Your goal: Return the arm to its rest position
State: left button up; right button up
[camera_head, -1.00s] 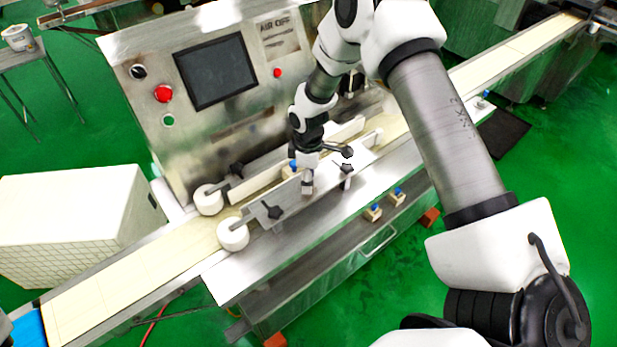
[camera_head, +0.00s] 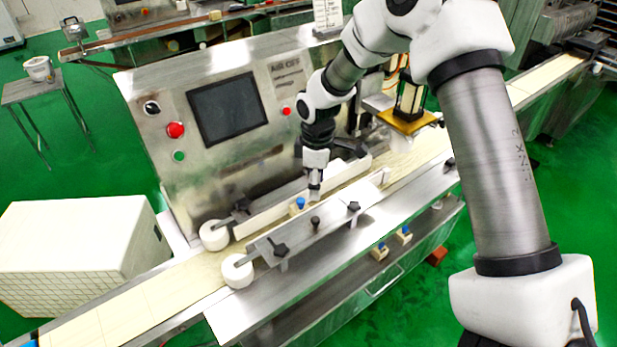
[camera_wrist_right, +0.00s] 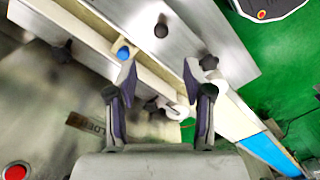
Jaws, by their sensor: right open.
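My right arm comes in from the right in the head view. Its gripper (camera_head: 315,192) hangs pointing down over the guide rails of the encrusting machine (camera_head: 215,165). In the right wrist view the two fingers of the gripper (camera_wrist_right: 160,82) stand apart with nothing held between them. Whether the fingertips touch the rail plate cannot be told. My left gripper is not in view.
A conveyor belt (camera_head: 130,312) runs diagonally through the machine, with white rollers (camera_head: 238,270) beside the rails. The panel has a red button (camera_head: 175,130) and a dark screen (camera_head: 228,108). A white box (camera_head: 75,245) stands at left. Green floor is open at lower right.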

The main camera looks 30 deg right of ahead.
jog(key=s+a+f+g+b, duration=0.1)
jog(key=s+a+f+g, duration=0.2)
jog(key=s+f, duration=0.75)
jog(key=s+a+f+g+b, duration=0.2)
jog(key=s+a+f, duration=0.1)
jog(key=s+f, duration=0.7)
jog(key=s+a+f+m+t, duration=0.1)
jog(key=s+a+f+m, duration=0.15)
jog(key=s, duration=0.35)
jog(key=s+a+f+m+t, duration=0.1)
jog(key=s+f+m, duration=0.25)
jog(key=s, duration=0.35)
jog(key=w+m+t, duration=0.2)
jog(key=w+m, duration=0.1)
jog(key=w+m+t, duration=0.1)
jog(key=w, duration=0.1)
jog(key=shift+d+r, duration=0.35)
jog(key=shift+d, duration=0.05)
